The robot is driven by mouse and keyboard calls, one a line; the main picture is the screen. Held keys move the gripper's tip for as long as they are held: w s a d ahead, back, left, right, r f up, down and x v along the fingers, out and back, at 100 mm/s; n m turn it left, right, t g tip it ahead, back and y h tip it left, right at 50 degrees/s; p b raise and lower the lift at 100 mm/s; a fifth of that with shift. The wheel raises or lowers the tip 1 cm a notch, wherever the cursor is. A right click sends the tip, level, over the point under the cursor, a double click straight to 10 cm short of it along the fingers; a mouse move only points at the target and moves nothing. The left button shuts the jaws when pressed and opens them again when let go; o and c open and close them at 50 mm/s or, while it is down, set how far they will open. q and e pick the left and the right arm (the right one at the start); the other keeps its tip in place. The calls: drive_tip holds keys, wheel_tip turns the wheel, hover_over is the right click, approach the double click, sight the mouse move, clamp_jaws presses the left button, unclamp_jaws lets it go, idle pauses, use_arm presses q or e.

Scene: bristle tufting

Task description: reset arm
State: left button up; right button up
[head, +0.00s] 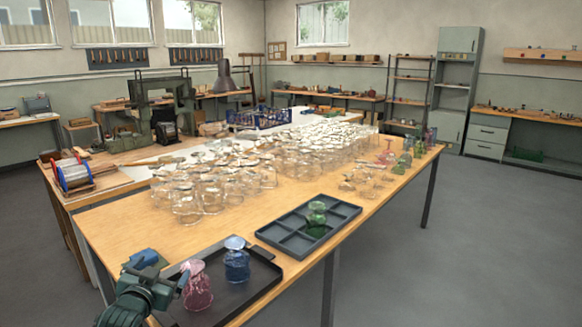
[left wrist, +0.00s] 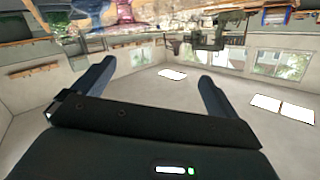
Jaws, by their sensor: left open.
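My left gripper (head: 163,270) is at the lower left of the head view, just beside the near left corner of a black tray (head: 258,278). It is open, with nothing visible between its fingers. In the left wrist view the two fingers (left wrist: 157,72) stand wide apart against the room's walls and windows, and the picture looks upside down. A pink glass (head: 197,288) stands on the black tray to the right of the gripper, and a blue glass (head: 237,262) stands farther right. My right gripper does not show.
A dark compartment tray (head: 283,234) holding a green glass (head: 317,216) lies on the wooden table (head: 130,222). Many clear glasses (head: 210,190) crowd the table's middle. A blue crate (head: 260,118) is behind them. Grey floor (head: 480,240) is open to the right.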

use_arm(q)
drive_tip(key=s+d+f+g+h, duration=0.1)
drive_tip(key=s+d+f+g, duration=0.1)
drive_tip(key=s+d+f, duration=0.45)
drive_tip(key=s+d+f+g+h, duration=0.15)
drive_tip(key=s+d+f, duration=0.25)
drive_tip(key=s+f, duration=0.55)
drive_tip(key=s+d+g, duration=0.1)
drive_tip(key=s+d, duration=0.2)
drive_tip(key=s, duration=0.6)
drive_tip(key=s+d+f+g+h, duration=0.1)
drive_tip(key=s+d, duration=0.2)
drive_tip(key=s, duration=0.6)
drive_tip(key=shift+s, duration=0.15)
drive_tip(key=shift+f+h, duration=0.1)
drive_tip(key=shift+h, duration=0.15)
